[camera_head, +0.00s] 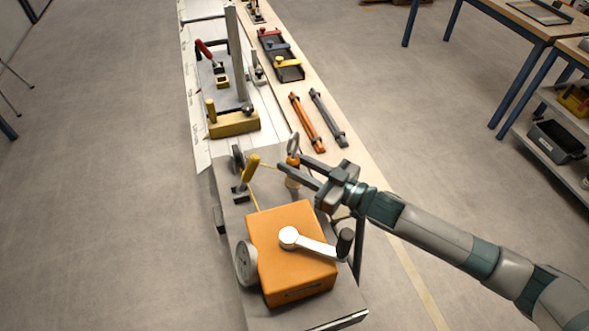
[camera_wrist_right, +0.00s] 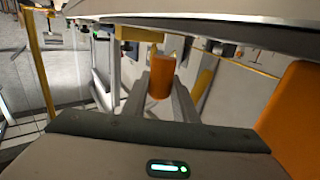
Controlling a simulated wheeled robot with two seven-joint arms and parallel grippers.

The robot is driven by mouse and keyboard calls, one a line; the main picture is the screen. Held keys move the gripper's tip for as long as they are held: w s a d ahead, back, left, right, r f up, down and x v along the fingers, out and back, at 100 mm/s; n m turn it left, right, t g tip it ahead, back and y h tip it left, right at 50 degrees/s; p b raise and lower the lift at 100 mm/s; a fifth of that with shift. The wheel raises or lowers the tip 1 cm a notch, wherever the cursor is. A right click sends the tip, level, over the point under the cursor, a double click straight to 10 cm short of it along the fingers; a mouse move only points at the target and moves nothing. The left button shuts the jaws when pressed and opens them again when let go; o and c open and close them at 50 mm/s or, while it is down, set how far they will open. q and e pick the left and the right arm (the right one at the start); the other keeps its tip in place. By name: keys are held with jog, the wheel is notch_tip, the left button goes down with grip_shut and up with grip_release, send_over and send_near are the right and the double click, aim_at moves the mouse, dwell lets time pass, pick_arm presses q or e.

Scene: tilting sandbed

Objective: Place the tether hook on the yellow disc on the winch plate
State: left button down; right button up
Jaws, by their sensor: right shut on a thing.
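The tether hook (camera_head: 293,146), a grey metal loop on an orange body, is upright above the winch plate (camera_head: 232,203). My right gripper (camera_head: 298,168) is shut on its orange body. That body (camera_wrist_right: 160,80) also shows between the fingers in the right wrist view. A tan-yellow piece (camera_head: 292,183) shows just below the fingers; I cannot tell whether it is the hook's lower part or the yellow disc. The disc is not clearly visible otherwise. My left gripper is not in view.
An orange winch box (camera_head: 290,245) with a crank handle (camera_head: 318,246) stands close in front of the gripper. Orange (camera_head: 305,120) and grey (camera_head: 328,117) bars lie on the bench behind.

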notch_tip(320, 180, down, 2)
jog(key=shift+f, duration=0.25)
jog(key=shift+f, duration=0.25)
jog(key=o, duration=0.9)
